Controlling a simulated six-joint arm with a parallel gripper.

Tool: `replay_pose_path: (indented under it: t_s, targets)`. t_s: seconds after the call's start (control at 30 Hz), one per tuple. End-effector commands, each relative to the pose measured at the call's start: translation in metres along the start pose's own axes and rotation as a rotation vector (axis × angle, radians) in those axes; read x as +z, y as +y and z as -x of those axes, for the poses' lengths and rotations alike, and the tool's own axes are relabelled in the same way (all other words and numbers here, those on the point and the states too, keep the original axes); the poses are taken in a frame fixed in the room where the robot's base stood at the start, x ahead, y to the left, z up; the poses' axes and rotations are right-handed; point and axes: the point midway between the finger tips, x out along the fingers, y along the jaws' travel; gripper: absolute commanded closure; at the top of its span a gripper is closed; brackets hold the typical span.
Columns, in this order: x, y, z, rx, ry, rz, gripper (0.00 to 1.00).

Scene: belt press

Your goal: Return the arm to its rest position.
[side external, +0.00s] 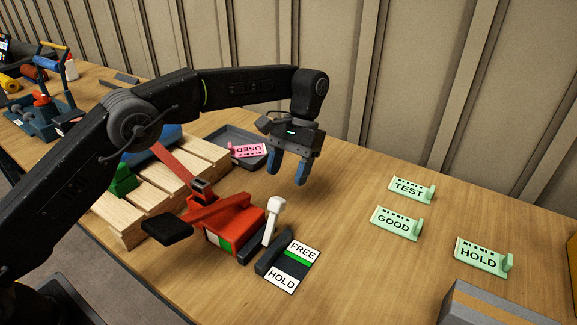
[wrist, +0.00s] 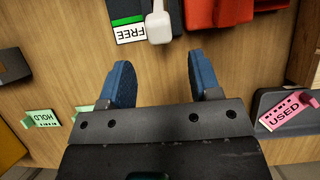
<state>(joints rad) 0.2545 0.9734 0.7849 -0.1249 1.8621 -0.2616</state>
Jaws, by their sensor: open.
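My gripper (side external: 287,172) hangs above the table with its two blue fingers apart and nothing between them. It also shows in the wrist view (wrist: 162,82), where bare wood lies between the fingertips. In the side view it is up and behind the red press (side external: 232,222) and its white-knobbed lever (side external: 272,220). My arm reaches across from the left, bent at the elbow, with the gripper pointing down. No rest stand or marked rest place shows.
A FREE/HOLD plate (side external: 289,266) lies by the lever. Green TEST (side external: 411,188), GOOD (side external: 396,222) and HOLD (side external: 482,255) tags stand at right. A pink USED tag (side external: 248,151) is in a grey tray (side external: 222,133). A wooden pallet (side external: 130,226) is at left. A grey-topped box (side external: 490,305) is front right.

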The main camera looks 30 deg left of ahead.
Motion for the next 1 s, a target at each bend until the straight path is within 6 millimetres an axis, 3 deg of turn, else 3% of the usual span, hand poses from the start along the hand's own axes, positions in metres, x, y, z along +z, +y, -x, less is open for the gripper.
replay_pose_path:
  t_s: [0.67,0.83,1.0]
  targets:
    - [0.003,-0.002,0.010,0.003,0.012,0.000,0.43]
    - [0.029,-0.018,0.036,0.024,0.096,0.001,0.43]
    - [0.075,-0.044,0.065,0.049,0.236,0.002,0.43]
